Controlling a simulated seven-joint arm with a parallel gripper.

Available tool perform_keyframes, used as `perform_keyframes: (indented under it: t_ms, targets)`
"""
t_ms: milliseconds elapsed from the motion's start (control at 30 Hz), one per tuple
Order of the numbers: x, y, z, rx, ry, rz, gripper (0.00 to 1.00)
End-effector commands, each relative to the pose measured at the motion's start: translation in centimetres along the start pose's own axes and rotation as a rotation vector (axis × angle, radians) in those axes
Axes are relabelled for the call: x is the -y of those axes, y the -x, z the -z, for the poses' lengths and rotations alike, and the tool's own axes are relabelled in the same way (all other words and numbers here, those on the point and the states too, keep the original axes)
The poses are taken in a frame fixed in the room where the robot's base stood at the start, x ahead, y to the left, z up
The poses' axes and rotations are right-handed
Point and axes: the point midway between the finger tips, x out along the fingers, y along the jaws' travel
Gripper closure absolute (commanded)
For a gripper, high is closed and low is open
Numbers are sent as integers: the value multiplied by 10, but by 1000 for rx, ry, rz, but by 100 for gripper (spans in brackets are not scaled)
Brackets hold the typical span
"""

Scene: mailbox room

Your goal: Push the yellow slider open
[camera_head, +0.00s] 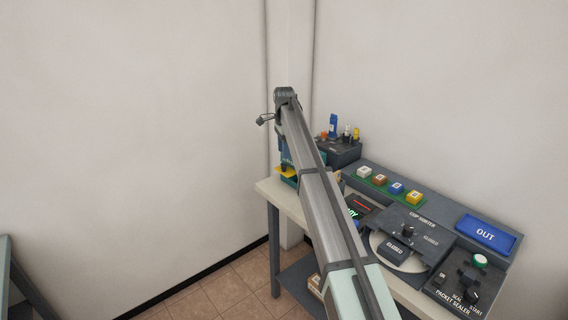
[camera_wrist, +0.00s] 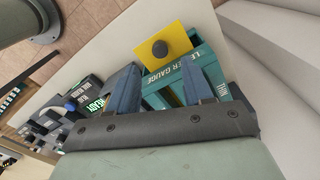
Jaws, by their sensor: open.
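The yellow slider (camera_wrist: 181,39) is a flat yellow plate with a dark round knob (camera_wrist: 160,49). It sits at a teal box with "GAUGE" lettering (camera_wrist: 203,66), and part of the plate sticks out past the box edge in the wrist view. The knob lies beyond the fingertips in the wrist picture. Contact with the slider cannot be told.
The bench (camera_head: 268,187) holds a cup sorter (camera_head: 413,228), colored blocks on a green strip (camera_head: 379,184), a blue OUT tray (camera_head: 485,234) and a packet sealer (camera_head: 462,288). A dark box with small bottles (camera_head: 341,152) stands at the back. Walls close the corner behind.

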Motion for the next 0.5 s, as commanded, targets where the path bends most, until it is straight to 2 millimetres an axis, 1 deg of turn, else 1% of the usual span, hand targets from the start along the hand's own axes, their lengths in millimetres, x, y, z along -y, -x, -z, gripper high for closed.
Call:
perform_keyframes:
  t_ms: [33,233,333,500]
  targets:
    - [-1,-11,0,0,0,-1,49]
    - [0,-40,0,0,1,0,49]
    - [0,-50,0,0,1,-1,49]
    - [0,-59,0,0,1,0,49]
